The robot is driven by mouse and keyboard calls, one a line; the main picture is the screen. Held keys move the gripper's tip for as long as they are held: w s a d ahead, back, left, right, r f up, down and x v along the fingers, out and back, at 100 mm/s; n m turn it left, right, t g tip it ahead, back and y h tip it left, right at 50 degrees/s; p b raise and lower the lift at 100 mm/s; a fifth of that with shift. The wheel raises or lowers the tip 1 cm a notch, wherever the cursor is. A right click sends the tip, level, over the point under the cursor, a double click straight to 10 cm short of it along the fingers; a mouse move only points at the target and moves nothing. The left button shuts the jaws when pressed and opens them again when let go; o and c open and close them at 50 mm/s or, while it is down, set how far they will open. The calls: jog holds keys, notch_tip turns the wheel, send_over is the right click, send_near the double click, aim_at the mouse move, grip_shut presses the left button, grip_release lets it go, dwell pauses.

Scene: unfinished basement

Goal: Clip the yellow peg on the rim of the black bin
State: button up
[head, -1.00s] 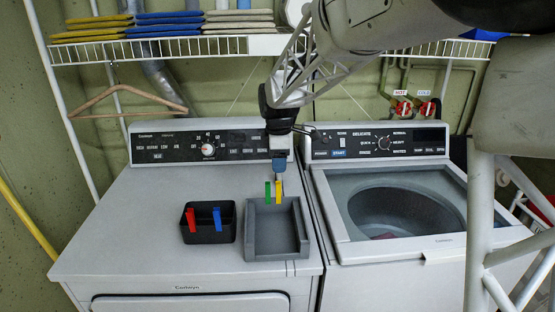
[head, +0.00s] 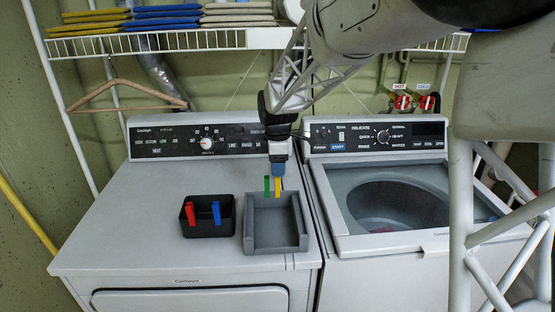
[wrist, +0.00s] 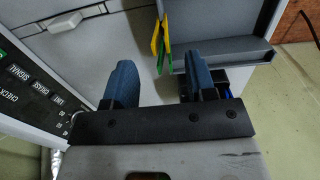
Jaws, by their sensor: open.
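The yellow peg (head: 278,187) stands clipped on the back rim of the grey tray, beside the green peg (head: 267,187). In the wrist view the yellow peg (wrist: 156,38) and green peg (wrist: 166,58) appear beyond the fingers, between them in the picture. The black bin (head: 208,231) stands left of the tray and carries a red peg (head: 190,217) and a blue peg (head: 216,212). My gripper (head: 277,174) is open and empty, just above and behind the yellow peg. Its blue fingers (wrist: 158,72) are apart. The bin is mostly hidden behind the right finger in the wrist view.
The grey tray (head: 276,247) sits close to the bin on the dryer top (head: 130,230). The dryer's control panel (head: 190,141) rises behind. The washer (head: 440,240) with its open tub is at right. The dryer top left of the bin is clear.

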aim_at(277, 187)
jog(key=shift+f, duration=2.75)
grip_shut()
jog(key=shift+r, duration=0.15)
jog(key=shift+r, duration=0.25)
jog(key=shift+r, duration=2.2)
jog(key=shift+s, duration=0.1)
